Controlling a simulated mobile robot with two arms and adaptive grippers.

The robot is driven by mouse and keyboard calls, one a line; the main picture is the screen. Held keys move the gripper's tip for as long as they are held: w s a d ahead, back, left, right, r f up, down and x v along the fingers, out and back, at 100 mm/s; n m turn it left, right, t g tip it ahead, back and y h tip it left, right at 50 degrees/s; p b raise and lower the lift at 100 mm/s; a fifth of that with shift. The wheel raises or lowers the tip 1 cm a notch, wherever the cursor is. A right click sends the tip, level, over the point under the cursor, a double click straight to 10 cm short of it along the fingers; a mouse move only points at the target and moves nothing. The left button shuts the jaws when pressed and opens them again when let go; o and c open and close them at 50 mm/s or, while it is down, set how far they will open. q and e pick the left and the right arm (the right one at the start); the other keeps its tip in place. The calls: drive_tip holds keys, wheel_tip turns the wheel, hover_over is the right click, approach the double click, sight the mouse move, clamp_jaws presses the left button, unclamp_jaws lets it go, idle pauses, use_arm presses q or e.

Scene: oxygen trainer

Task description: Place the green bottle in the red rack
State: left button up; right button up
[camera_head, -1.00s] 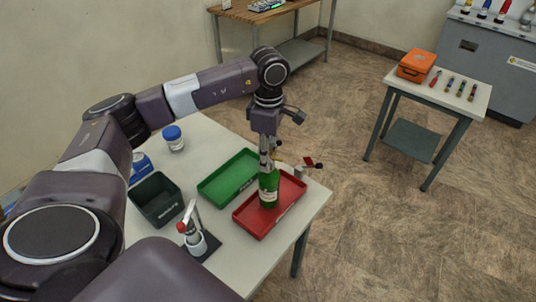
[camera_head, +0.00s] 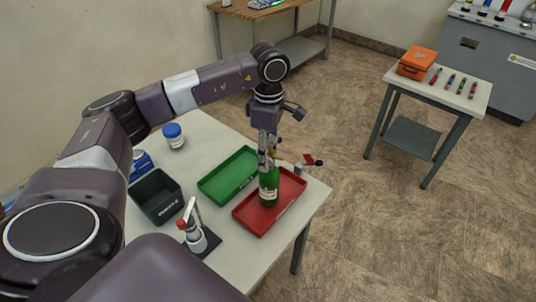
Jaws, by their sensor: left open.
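The green bottle (camera_head: 268,188) stands upright in the red rack (camera_head: 252,222), a shallow red tray near the right edge of the white table. My left gripper (camera_head: 268,160) points down from above, at the bottle's neck. Its jaws are open around or right beside the neck; the fingers hide part of the bottle's top. My right gripper is not in view.
A green tray (camera_head: 220,187) lies left of the red rack. A dark bin (camera_head: 157,212), a white-and-red dispenser (camera_head: 193,238) and a blue-lidded jar (camera_head: 173,137) stand on the table (camera_head: 205,150). A metal fitting with a red handle (camera_head: 312,160) sits behind the rack.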

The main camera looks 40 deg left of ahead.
use_arm(q)
drive_tip(key=r+b, duration=0.2)
drive_tip(key=r, duration=0.8)
drive_tip(key=shift+w+r+b, duration=0.15)
drive_tip(key=shift+w+b, duration=0.05)
drive_tip(key=shift+b, duration=0.1)
drive_tip(key=shift+r, duration=0.6)
